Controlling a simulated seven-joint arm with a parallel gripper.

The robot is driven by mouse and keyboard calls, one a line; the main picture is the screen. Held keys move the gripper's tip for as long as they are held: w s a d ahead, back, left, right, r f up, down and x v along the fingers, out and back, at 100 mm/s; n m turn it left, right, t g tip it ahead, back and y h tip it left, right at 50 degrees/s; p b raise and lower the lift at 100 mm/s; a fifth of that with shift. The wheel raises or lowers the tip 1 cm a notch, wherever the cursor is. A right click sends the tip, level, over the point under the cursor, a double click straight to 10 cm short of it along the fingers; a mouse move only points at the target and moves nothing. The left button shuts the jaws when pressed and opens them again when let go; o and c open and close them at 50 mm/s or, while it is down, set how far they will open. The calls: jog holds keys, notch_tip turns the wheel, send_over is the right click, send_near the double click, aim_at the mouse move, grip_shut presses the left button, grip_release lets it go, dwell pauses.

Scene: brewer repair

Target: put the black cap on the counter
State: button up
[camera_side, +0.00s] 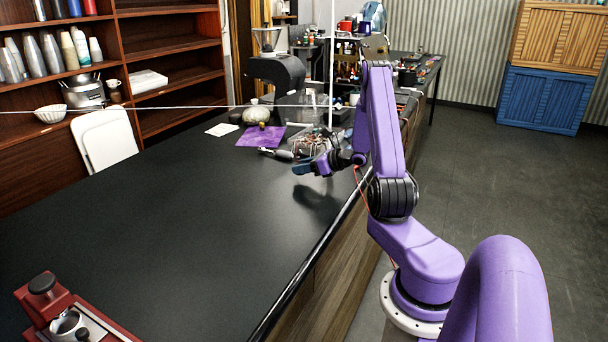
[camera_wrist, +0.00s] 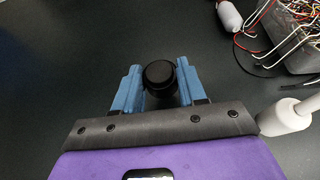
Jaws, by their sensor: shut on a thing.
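The black cap (camera_wrist: 160,74) is round and dark and sits between the two blue fingers of my gripper (camera_wrist: 160,84) in the wrist view. The fingers are shut on it from both sides. In the side view my gripper (camera_side: 305,168) is over the black counter (camera_side: 190,220), with its shadow on the surface below and apart from it. The cap cannot be made out in the side view. The counter (camera_wrist: 60,75) fills the background of the wrist view.
An opened device with loose wires (camera_wrist: 290,35) stands to the right in the wrist view, beside grey-handled tools (camera_wrist: 229,17). A purple mat (camera_side: 260,136) lies farther back. A red fixture (camera_side: 65,312) stands at the near left. The middle of the counter is clear.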

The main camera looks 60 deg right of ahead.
jog(key=shift+f, duration=1.3)
jog(key=shift+f, duration=0.2)
jog(key=o, duration=1.1)
